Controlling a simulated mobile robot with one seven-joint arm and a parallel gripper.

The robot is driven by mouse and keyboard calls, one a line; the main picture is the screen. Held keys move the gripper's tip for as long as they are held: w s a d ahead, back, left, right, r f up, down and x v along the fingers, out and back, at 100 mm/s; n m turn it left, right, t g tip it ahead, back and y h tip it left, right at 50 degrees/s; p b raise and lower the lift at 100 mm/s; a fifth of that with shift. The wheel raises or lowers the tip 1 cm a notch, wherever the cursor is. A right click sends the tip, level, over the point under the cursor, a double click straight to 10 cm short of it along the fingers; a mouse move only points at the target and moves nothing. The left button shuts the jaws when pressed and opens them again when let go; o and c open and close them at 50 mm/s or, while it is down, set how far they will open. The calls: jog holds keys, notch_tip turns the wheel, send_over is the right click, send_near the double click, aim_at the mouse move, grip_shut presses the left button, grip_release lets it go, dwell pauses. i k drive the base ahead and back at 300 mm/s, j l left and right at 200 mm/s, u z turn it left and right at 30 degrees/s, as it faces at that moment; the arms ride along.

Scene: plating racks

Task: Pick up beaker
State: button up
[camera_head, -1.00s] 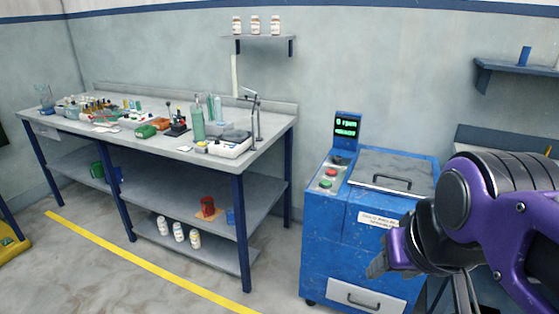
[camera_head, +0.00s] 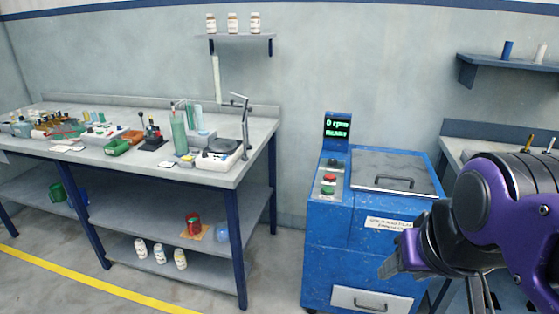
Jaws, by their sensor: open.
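No beaker can be told for certain. A pale blue see-through vessel (camera_head: 222,232), too small to identify surely, stands on the lower shelf of the long bench near its right front leg. A red mug-like cup (camera_head: 193,224) is left of it on a tan mat (camera_head: 195,234). My gripper (camera_head: 392,264) is at the right, in front of the blue machine, open and empty, far from the bench. Its fingers point left and are seen side-on.
The long bench (camera_head: 255,135) holds bottles, a green cylinder (camera_head: 179,133) and a balance (camera_head: 218,155). White jars (camera_head: 160,254) stand on its lower shelf. The blue machine (camera_head: 340,245) stands between bench and arm. Floor by the yellow line (camera_head: 90,280) is clear.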

aim_at(221, 229)
jog(key=i+j+z, duration=0.15)
jog(key=j, duration=1.1)
jog(key=j+z, duration=0.15)
jog(key=j, duration=1.1)
jog(key=i, duration=0.05)
